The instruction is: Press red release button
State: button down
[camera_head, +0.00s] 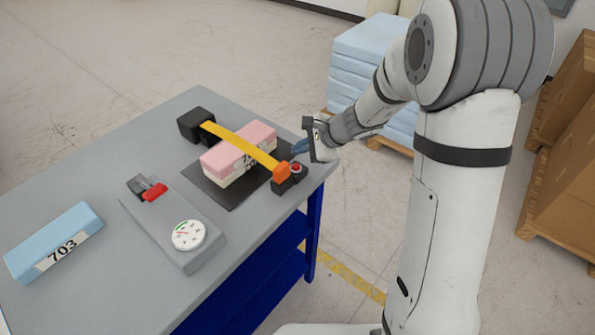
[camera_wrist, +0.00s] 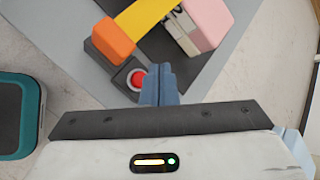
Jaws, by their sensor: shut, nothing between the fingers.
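The red release button (camera_head: 296,167) sits on a small dark box at the table's right corner, beside the orange end (camera_head: 282,172) of a yellow strap (camera_head: 240,144). The strap lies across a pink and cream foam block (camera_head: 238,150) on a dark mat. In the wrist view the red button (camera_wrist: 137,79) shows just left of my fingertips, with the orange end (camera_wrist: 112,39) beyond it. My gripper (camera_head: 298,147) is shut and empty, its blue fingers close to the button. The wrist view shows the shut fingers (camera_wrist: 159,72) too. I cannot tell whether they touch the button.
A grey gauge device (camera_head: 172,222) with a red handle and a blue block marked 703 (camera_head: 55,243) lie on the table's left part. A black block (camera_head: 196,124) stands at the strap's far end. Blue foam sheets (camera_head: 365,55) and cardboard boxes (camera_head: 565,145) stand on pallets beyond.

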aim_at(300, 168)
jog(key=shift+f+b, duration=1.05)
jog(key=shift+f, duration=0.35)
jog(key=shift+f, duration=0.1)
dwell(0.8)
jog(key=shift+f+b, duration=0.3)
jog(key=shift+b, duration=0.3)
jog(key=shift+f+b, duration=0.45)
jog(key=shift+b, duration=0.1)
dwell(0.5)
dwell(0.3)
jog(key=shift+r+p, duration=0.55)
jog(key=shift+r, duration=0.3)
jog(key=shift+r, duration=0.15)
jog(key=shift+r+p, duration=1.8)
jog(key=shift+r, duration=0.6)
